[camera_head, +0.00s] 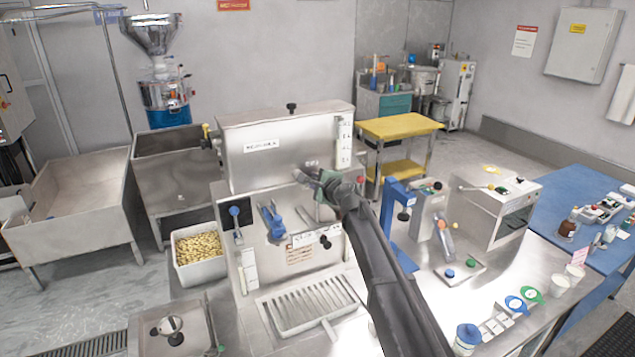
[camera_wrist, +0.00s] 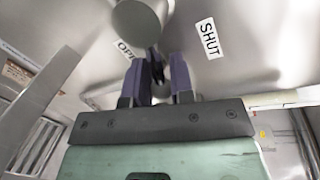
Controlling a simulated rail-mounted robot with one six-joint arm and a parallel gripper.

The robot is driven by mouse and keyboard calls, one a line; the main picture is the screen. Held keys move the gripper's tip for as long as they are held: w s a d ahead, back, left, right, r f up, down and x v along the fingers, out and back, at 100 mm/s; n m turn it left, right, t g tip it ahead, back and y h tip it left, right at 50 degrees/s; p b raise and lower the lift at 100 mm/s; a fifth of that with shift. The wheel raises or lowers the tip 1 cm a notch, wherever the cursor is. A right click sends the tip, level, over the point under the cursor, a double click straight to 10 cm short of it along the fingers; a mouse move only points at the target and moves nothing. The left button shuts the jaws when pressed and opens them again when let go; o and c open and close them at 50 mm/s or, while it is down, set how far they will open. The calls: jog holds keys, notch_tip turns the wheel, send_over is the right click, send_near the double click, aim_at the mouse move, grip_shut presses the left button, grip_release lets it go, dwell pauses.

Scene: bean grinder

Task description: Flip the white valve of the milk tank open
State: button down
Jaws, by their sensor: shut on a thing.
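The milk tank (camera_head: 285,150) is a wide steel box at the back of the steel counter. My gripper (camera_head: 314,181) is at the lower front of the tank; its two purple fingers (camera_wrist: 163,77) show in the wrist view. They are shut on a narrow dark-looking part, which I take as the handle of the valve (camera_wrist: 154,58). A round grey piece (camera_wrist: 137,22) sits just beyond the fingertips. An OPEN label (camera_wrist: 125,48), partly covered, is beside the left finger. A SHUT label (camera_wrist: 209,38) is to the right. The valve's white colour is not clear, and my gripper hides most of it.
A blue lever (camera_head: 272,222) and a slotted drip tray (camera_head: 305,303) are on the counter below the tank. A blue stand (camera_head: 392,209) is right of my arm. A white bin of beans (camera_head: 200,252) stands at the left.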

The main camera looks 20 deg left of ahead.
jog(key=c, duration=1.1)
grip_release()
jog(key=shift+o, duration=0.2)
